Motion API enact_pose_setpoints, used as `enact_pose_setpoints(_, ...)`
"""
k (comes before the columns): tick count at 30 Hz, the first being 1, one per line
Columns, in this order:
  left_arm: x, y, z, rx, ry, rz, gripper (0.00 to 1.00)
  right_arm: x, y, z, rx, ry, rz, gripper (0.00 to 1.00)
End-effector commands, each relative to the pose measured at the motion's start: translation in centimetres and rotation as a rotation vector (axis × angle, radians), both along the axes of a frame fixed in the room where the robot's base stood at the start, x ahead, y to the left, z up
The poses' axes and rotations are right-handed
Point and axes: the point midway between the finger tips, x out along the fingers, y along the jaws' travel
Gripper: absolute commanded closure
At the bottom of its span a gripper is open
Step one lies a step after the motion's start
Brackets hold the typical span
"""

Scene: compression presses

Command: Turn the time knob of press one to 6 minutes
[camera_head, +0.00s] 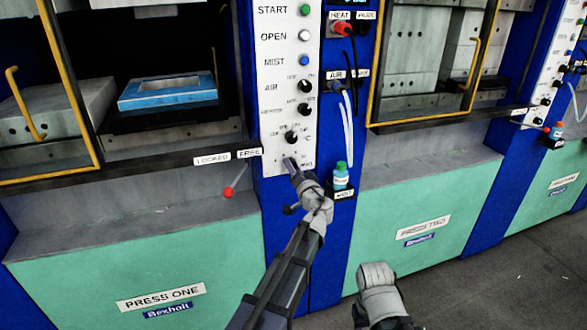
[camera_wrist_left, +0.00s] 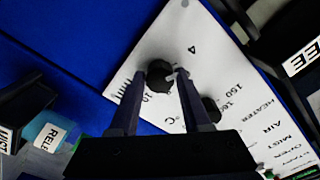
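The time knob (camera_wrist_left: 159,75) of press one is a round black knob in the left wrist view, with a pale mark on its right side. The panel (camera_head: 288,60) shows a "4" above right of the knob, "10" below it and "min" to its left. My left gripper (camera_head: 289,163) is at the bottom of this white panel and hides the knob in the head view. In the left wrist view my left gripper's fingers (camera_wrist_left: 162,73) are apart, one on each side of the knob; I cannot tell whether they touch it.
Above are the temperature knob (camera_head: 291,138), heater knob (camera_head: 304,110) and air knob (camera_head: 305,86). A red-tipped lever (camera_head: 229,191) sticks out at left under the LOCKED and FREE labels. A release bottle (camera_head: 341,177) stands close at right. Press two (camera_head: 430,190) is further right.

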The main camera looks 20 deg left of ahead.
Motion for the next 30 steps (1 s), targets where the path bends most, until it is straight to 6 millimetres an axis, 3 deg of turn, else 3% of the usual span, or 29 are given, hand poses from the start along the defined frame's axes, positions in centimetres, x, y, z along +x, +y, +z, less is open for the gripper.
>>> enact_pose_setpoints(1, 0.0, -0.02, 0.0, 0.0, 0.0, 0.0, 0.59, 0.0, 0.0, 0.0, 0.0, 0.0, 0.0, 0.5)
enact_pose_setpoints(12, -0.01, -0.02, 0.0, 0.0, 0.0, 0.0, 1.0, 0.0, 0.0, 0.0, 0.0, 0.0, 0.0, 0.5)
enact_pose_setpoints(23, 0.0, -0.03, -0.01, 0.021, 0.014, 0.0, 1.0, 0.0, 0.0, 0.0, 0.0, 0.0, 0.0, 0.5)
enact_pose_setpoints(30, -0.01, -0.04, -0.01, 0.132, 0.089, 0.0, 1.0, 0.0, 0.0, -0.01, 0.0, 0.0, 0.0, 0.5)
